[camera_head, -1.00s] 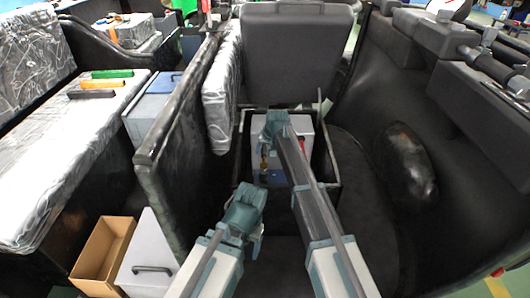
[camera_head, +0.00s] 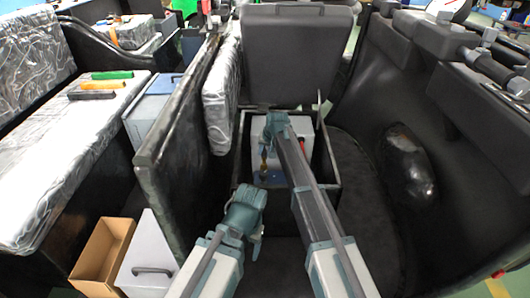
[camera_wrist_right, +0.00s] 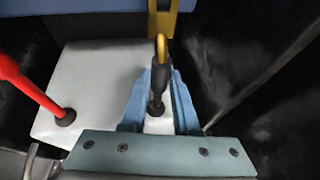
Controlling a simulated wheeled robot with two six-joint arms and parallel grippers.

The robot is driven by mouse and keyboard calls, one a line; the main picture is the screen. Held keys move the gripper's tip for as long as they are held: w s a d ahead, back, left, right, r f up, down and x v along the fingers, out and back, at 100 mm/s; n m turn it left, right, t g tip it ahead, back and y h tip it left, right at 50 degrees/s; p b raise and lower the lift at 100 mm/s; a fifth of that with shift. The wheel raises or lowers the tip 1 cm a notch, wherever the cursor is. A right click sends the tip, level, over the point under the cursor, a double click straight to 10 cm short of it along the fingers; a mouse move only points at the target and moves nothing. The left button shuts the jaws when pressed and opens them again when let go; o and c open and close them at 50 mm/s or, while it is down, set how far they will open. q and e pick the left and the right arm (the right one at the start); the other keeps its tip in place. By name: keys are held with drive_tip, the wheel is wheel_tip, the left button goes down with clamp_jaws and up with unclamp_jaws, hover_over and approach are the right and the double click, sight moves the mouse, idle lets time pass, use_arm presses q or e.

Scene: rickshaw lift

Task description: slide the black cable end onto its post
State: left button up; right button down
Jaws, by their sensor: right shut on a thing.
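The black cable end (camera_wrist_right: 158,78) stands between the blue fingers of my right gripper (camera_wrist_right: 163,85) in the right wrist view, and the gripper is shut on it. A gold-coloured ring or lug shows at its tip, and a dark round base shows at its foot on the pale box top (camera_wrist_right: 95,85). A yellow bracket or post (camera_wrist_right: 162,18) is just beyond the tip; I cannot tell whether they touch. In the head view my right gripper (camera_head: 268,138) is over the open bin.
A red cable (camera_wrist_right: 30,87) rises from a dark base on the same pale box. The dark compartment's rim (camera_head: 335,165) surrounds it. A raised black lid or seat (camera_head: 297,50) stands behind. A black partition (camera_head: 180,130) is left, and dark floor lies right.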

drive_tip(key=shift+s, duration=0.15)
idle(0.5)
drive_tip(key=s, duration=0.5)
drive_tip(key=shift+s, duration=0.2)
drive_tip(key=c, duration=0.7)
unclamp_jaws()
drive_tip(key=shift+o, duration=0.2)
